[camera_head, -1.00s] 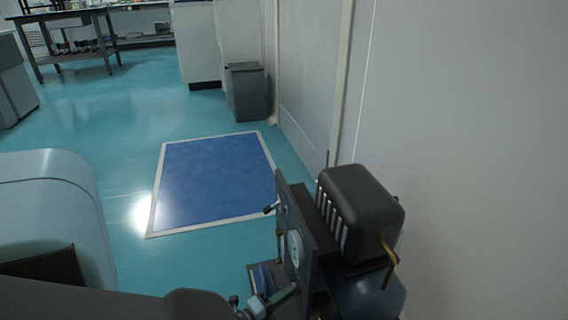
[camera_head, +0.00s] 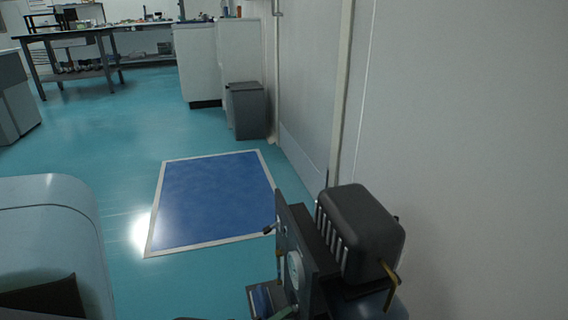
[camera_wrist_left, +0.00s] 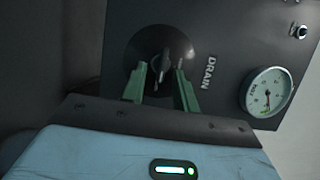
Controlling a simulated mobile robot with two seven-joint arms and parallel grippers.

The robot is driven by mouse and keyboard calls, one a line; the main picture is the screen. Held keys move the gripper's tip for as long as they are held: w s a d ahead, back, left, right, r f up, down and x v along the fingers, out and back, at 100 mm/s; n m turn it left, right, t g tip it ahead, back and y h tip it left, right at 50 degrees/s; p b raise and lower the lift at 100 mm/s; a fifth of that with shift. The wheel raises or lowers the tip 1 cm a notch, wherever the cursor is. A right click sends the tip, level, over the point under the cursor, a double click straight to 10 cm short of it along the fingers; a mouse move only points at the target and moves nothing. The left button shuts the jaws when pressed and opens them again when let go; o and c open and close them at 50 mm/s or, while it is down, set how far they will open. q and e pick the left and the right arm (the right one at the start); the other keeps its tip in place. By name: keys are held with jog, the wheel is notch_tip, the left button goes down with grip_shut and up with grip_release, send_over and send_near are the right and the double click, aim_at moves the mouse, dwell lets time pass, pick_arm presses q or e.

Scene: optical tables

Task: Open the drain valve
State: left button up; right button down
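The drain valve (camera_wrist_left: 162,62) is a small dark lever handle on a round black disc, beside the word DRAIN on a dark panel (camera_wrist_left: 225,50). My left gripper (camera_wrist_left: 161,70) is at the valve, its two green fingers apart, one on each side of the handle. I cannot tell whether either finger touches it. In the head view a green part of the left gripper (camera_head: 284,313) shows at the bottom edge by the panel (camera_head: 294,240); the valve is hard to make out there. My right gripper is not in view.
A round white gauge (camera_wrist_left: 266,92) sits on the panel beside the valve. A dark ribbed motor housing (camera_head: 362,235) with a brass-coloured pipe is behind the panel, close to the pale wall (camera_head: 460,150). A blue floor mat (camera_head: 212,200) and open floor lie beyond.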

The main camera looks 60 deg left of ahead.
pick_arm(q)
jog(key=s+p, duration=0.2)
jog(key=s, duration=0.5)
jog(key=shift+d, duration=0.4)
jog(key=shift+s, duration=0.1)
